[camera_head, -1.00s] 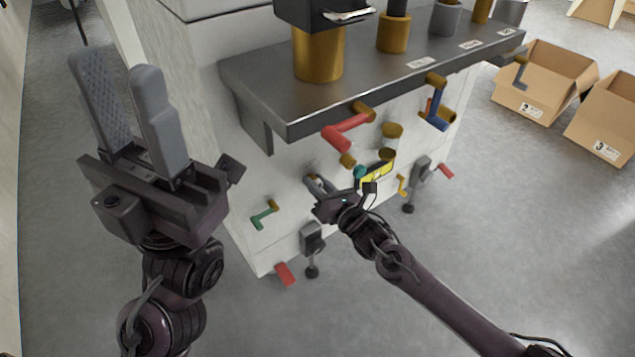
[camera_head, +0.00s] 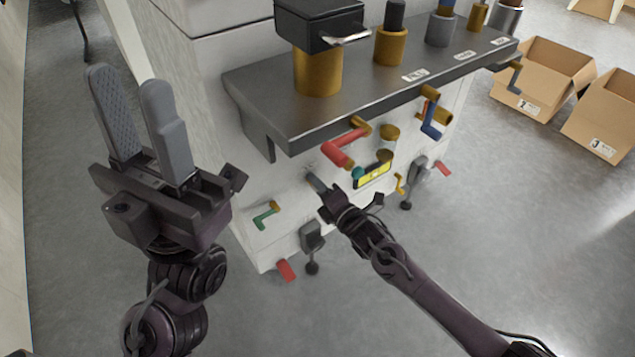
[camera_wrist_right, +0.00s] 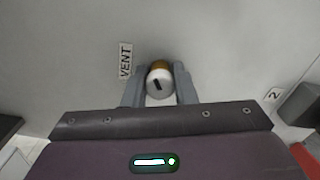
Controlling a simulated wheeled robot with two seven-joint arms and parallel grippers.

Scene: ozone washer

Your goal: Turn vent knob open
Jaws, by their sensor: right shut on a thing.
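The vent knob (camera_wrist_right: 159,83) shows in the right wrist view as a white round cap with a dark slot and a brass-coloured edge behind it. The VENT label (camera_wrist_right: 125,60) is on the white panel to its left. My right gripper (camera_wrist_right: 159,88) is shut on the knob, with one grey finger on each side. In the head view my right gripper (camera_head: 318,183) is against the front panel of the machine, and the knob is hidden there. My left gripper (camera_head: 137,115) is open and empty, upright left of the machine, its fingers apart.
A red handle (camera_head: 343,143), a blue handle (camera_head: 431,118) and a green handle (camera_head: 265,216) stick out from the machine. A yellow gauge (camera_head: 373,176) is right of my right gripper. A dark shelf (camera_head: 300,130) overhangs the panel. Cardboard boxes (camera_head: 530,90) stand at right.

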